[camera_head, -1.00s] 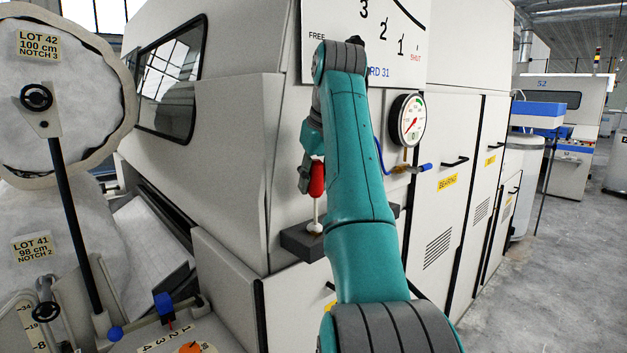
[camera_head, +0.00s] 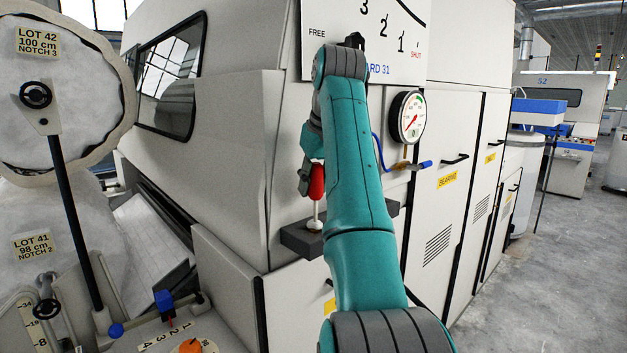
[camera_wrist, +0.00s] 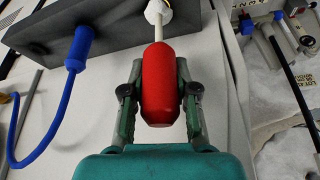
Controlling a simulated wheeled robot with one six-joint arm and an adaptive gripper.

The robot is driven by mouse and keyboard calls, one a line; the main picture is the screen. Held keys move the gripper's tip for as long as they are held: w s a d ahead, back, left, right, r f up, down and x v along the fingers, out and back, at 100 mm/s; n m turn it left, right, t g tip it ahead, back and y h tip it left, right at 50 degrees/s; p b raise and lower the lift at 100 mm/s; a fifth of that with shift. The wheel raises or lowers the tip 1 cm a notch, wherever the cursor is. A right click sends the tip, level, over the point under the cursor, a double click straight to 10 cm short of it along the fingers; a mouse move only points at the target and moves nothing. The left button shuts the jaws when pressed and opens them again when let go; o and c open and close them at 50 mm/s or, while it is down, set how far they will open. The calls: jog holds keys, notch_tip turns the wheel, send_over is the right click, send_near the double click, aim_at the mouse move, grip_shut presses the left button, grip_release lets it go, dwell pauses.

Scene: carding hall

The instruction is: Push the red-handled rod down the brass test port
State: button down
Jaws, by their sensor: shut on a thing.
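The rod has a red handle (camera_head: 317,182) and a thin white shaft (camera_head: 317,211). It stands about upright, its lower end meeting the small pale brass port (camera_head: 315,229) on a dark grey block (camera_head: 300,239). My gripper (camera_wrist: 159,82) is shut on the red handle, one finger on each side in the wrist view. There the white shaft (camera_wrist: 157,29) runs from the handle to the pale collar of the port (camera_wrist: 157,10). A length of shaft still shows between handle and port. The shaft's tip is hidden.
A blue plug with a hose (camera_wrist: 80,48) joins the same block beside the port. A round gauge (camera_head: 408,117) and a blue-ended fitting (camera_head: 425,164) sit to the right on the machine. A lever with an orange knob (camera_head: 190,346) is at lower left.

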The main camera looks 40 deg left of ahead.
aim_at(314, 163)
jog(key=shift+f, duration=1.9)
jog(key=c, duration=0.8)
grip_release()
jog(key=shift+r, duration=0.1)
notch_tip(314, 163, up, 10)
jog(key=shift+f, duration=0.1)
